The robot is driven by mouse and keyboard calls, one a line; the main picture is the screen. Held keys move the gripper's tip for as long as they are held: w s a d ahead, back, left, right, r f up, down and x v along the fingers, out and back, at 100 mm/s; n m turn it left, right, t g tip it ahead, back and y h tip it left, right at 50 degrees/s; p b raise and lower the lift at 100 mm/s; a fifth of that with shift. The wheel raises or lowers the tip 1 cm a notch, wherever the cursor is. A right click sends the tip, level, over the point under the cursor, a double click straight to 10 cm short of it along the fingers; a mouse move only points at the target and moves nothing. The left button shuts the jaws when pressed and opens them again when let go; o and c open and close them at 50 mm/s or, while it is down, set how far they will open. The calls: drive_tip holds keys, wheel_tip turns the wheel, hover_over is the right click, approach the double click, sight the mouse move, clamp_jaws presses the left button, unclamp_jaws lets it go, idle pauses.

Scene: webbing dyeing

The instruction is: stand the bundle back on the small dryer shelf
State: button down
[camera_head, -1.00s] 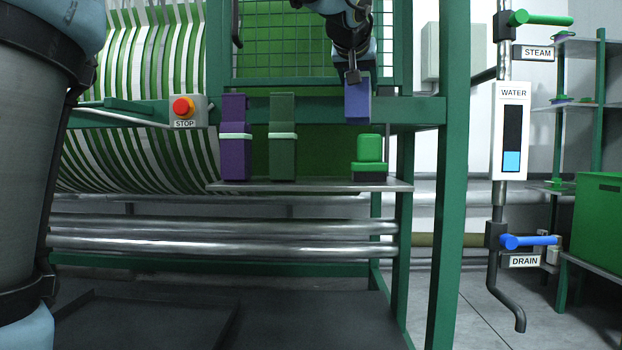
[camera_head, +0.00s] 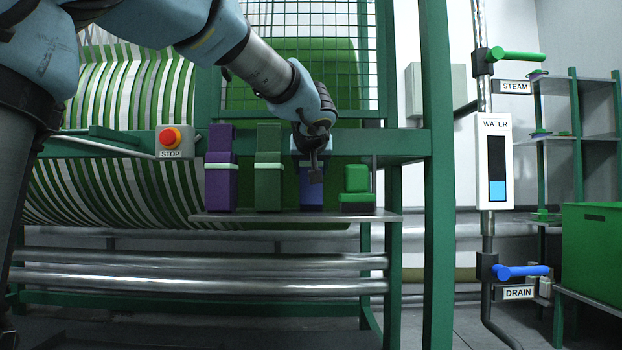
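The blue bundle (camera_head: 312,196) stands upright on the small dryer shelf (camera_head: 270,217), between the dark green bundle and the bright green block. Its base appears to rest on the shelf. My gripper (camera_head: 316,176) hangs in front of the bundle and hides its upper and middle part. The fingers look narrow and dark, and I cannot tell whether they are open or whether they touch the bundle.
A purple bundle (camera_head: 221,190) and a dark green bundle (camera_head: 269,190), each with a pale band, stand to the left. A bright green block (camera_head: 357,182) sits close on the right. A green frame post (camera_head: 437,200) rises beyond the shelf's right end.

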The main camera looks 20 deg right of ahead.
drive_tip(key=shift+f, duration=0.3)
drive_tip(key=shift+f, duration=0.15)
drive_tip(key=shift+c, duration=0.6)
unclamp_jaws()
drive_tip(key=shift+r, duration=0.2)
drive_tip(key=p+v, duration=0.1)
drive_tip(key=v, duration=1.1)
drive_tip(key=shift+r, duration=0.1)
